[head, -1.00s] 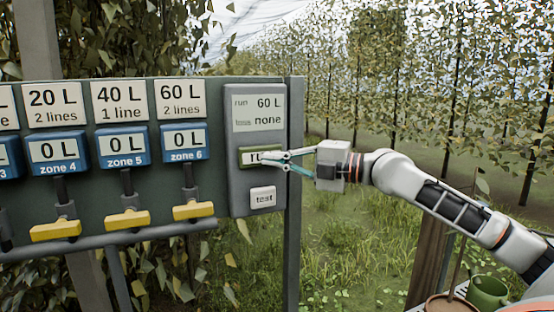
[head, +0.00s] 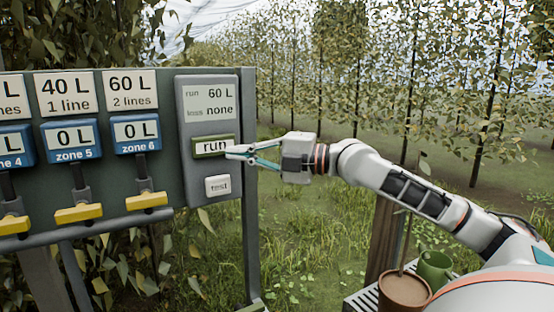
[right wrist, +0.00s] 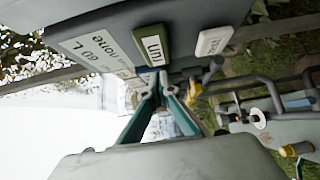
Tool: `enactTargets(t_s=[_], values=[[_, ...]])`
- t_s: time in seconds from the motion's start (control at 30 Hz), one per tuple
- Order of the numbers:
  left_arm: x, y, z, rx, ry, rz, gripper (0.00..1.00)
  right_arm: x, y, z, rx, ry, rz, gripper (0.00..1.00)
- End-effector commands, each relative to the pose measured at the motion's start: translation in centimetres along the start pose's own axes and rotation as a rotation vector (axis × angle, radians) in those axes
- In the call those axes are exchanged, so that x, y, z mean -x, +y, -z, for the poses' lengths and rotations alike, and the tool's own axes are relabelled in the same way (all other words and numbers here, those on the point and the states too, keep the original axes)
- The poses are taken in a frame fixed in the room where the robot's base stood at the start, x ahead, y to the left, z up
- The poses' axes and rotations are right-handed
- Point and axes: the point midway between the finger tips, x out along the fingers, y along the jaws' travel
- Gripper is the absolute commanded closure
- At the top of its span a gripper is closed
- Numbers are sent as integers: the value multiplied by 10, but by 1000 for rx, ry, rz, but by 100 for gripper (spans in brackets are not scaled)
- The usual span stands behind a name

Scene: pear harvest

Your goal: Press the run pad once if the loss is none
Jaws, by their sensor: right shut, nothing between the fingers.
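The white test pad (head: 217,186) is below. My right gripper (head: 230,152) is shut and empty, its tips by the right end of the run pad. In the right wrist view the tips (right wrist: 160,82) are close together just below the run pad (right wrist: 152,45); I cannot tell whether they touch it. My left gripper is not in view.
Left of the box the board carries line signs (head: 131,92), blue zone meters reading 0 L (head: 137,133) and yellow valve handles (head: 146,201). A brown pot (head: 405,292) and a green mug (head: 434,266) stand at lower right. Grass and trees lie behind.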

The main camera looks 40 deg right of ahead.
Motion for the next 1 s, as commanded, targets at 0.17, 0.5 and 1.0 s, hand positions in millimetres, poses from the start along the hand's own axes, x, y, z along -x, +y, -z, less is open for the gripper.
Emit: enactTargets(t_s=[0.17, 0.5, 1.0], values=[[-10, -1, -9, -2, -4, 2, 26, 11, -4, 2, -1, 4, 3, 100], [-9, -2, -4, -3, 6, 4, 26, 52, 0, 2, -1, 3, -2, 100], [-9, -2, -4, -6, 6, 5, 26, 84, 0, 2, 2, 4, 2, 100]])
